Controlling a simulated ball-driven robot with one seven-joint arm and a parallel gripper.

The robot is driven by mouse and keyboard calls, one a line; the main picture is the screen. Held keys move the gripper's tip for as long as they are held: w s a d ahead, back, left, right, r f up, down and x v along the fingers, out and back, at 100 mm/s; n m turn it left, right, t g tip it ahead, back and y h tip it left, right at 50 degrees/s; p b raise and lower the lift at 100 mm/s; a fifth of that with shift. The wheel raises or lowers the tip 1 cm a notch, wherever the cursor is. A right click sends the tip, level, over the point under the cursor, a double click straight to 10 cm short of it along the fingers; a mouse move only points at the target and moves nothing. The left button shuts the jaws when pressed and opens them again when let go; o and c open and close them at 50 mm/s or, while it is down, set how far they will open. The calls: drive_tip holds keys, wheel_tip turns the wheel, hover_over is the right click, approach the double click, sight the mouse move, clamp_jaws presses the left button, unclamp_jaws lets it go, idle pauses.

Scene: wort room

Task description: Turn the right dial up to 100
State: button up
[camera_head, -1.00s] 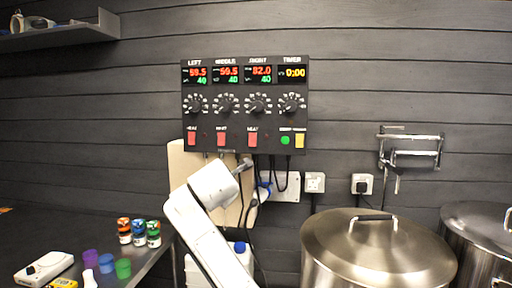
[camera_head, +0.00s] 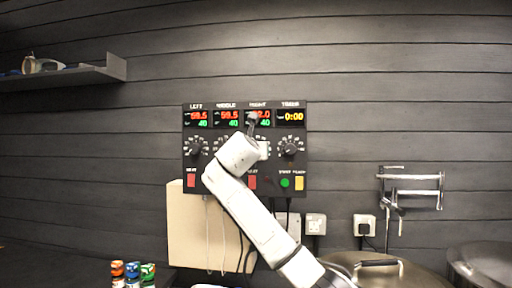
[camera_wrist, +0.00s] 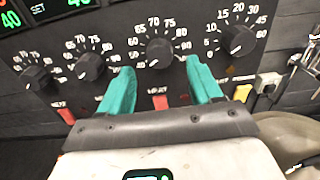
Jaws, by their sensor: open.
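The black control panel (camera_head: 190,165) hangs on the wall in the head view, with displays above a row of dials. The right dial (camera_wrist: 160,52) is a black knob with a white scale in the wrist view. My gripper (camera_wrist: 160,66) is open, with one teal finger below left of the dial and the other below right. Whether either finger touches it I cannot tell. In the head view my arm hides most of the right dial and part of the right display (camera_head: 264,123), which shows green 40 below a partly covered red number.
The middle dial (camera_wrist: 90,66) and timer dial (camera_wrist: 242,40) flank the right dial. Red switches (camera_wrist: 160,102) and a yellow button (camera_wrist: 242,92) sit below the row. Metal pots (camera_head: 405,275) stand low at the right, near wall sockets (camera_head: 364,225).

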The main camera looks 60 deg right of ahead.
drive_tip(key=p+x, duration=0.1)
drive_tip(key=x, duration=0.3)
drive_tip(key=shift+w+d, duration=0.1)
drive_tip(key=shift+d, duration=0.05)
drive_tip(key=c, duration=1)
